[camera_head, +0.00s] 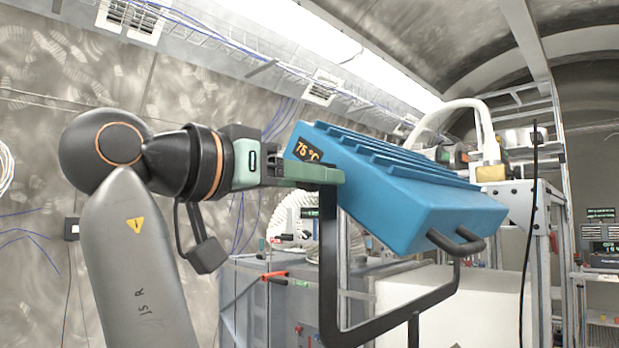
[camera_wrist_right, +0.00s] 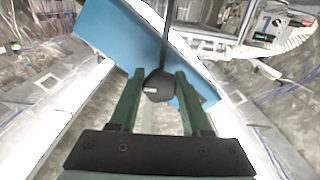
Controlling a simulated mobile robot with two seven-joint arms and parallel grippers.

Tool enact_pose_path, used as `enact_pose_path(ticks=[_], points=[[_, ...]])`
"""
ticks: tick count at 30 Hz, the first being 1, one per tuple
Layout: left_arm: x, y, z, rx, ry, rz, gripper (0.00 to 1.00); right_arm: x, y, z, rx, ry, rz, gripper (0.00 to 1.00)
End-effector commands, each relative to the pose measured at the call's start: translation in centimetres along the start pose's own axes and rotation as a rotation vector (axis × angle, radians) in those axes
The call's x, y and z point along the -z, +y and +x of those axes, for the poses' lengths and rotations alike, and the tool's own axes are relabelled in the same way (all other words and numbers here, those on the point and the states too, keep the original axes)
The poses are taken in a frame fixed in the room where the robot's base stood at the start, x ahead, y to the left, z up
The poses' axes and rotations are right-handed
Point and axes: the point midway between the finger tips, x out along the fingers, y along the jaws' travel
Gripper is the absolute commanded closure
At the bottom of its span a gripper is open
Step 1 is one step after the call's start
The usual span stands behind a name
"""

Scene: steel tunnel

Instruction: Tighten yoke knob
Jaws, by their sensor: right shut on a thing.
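A blue ribbed box (camera_head: 400,195) with an orange "75 °C" display hangs tilted in a black yoke (camera_head: 329,270). My right gripper (camera_head: 340,175) is at the yoke's upper left end, beside the box. In the right wrist view, the green fingers of my right gripper (camera_wrist_right: 158,88) are on either side of a dark faceted yoke knob (camera_wrist_right: 160,86), shut on it. The blue box (camera_wrist_right: 120,40) and a thin black yoke bar (camera_wrist_right: 168,35) show behind the knob. In the head view the fingers hide the knob. My left gripper is not in view.
A grey cabinet (camera_head: 255,300) with a red-handled item on top stands behind the yoke. A metal frame (camera_head: 545,230) and a white hose (camera_head: 480,115) with a brass fitting are at right.

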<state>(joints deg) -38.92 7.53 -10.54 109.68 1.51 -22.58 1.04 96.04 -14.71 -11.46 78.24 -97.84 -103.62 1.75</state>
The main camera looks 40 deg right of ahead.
Motion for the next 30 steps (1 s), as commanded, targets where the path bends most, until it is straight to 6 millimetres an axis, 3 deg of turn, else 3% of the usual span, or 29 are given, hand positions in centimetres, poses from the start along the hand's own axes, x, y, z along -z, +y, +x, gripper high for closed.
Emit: enact_pose_path(ticks=[6,26,27,30], points=[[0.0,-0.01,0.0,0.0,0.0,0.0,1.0,0.0,0.0,0.01,0.0,0.0,0.0,1.0],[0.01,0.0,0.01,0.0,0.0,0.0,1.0,-0.01,-0.03,0.01,0.0,0.0,0.125,1.0],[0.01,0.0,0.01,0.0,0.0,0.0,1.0,0.0,-0.03,0.01,0.0,0.0,0.125,0.48],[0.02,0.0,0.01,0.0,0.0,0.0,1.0,0.0,-0.03,0.01,0.0,0.0,0.124,0.37]])
